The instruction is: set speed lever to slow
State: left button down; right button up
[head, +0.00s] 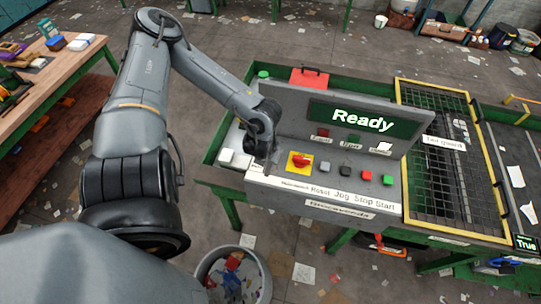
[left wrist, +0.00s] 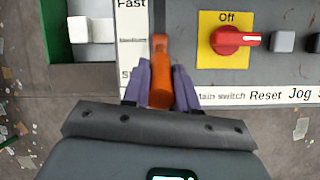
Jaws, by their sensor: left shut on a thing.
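The orange speed lever (left wrist: 160,72) stands between my left gripper's two purple fingers in the left wrist view. My left gripper (left wrist: 160,95) is shut on it. The lever's upper end shows beyond the fingers, beside a white scale plate (left wrist: 132,45) marked "Fast" at the top. The lower marking is mostly covered; only an "S" shows. In the head view my left gripper (head: 268,152) is at the left end of the control panel (head: 325,198), and the lever is hidden there. My right gripper is in neither view.
Right of the lever is the red main switch (left wrist: 232,38) on a yellow plate, labelled "Off". Jog, stop and start buttons (head: 366,176) follow along the panel. A screen (head: 350,117) behind reads "Ready". A mesh tail guard (head: 450,200) stands at right.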

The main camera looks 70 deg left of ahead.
pick_arm(q)
jog(key=shift+s+d+f, duration=0.1)
jog(key=shift+d+f, duration=0.05)
jog(key=shift+d, duration=0.1)
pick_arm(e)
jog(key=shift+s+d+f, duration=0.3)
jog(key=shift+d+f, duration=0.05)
pick_arm(q)
jog(key=c, duration=0.9)
grip_release()
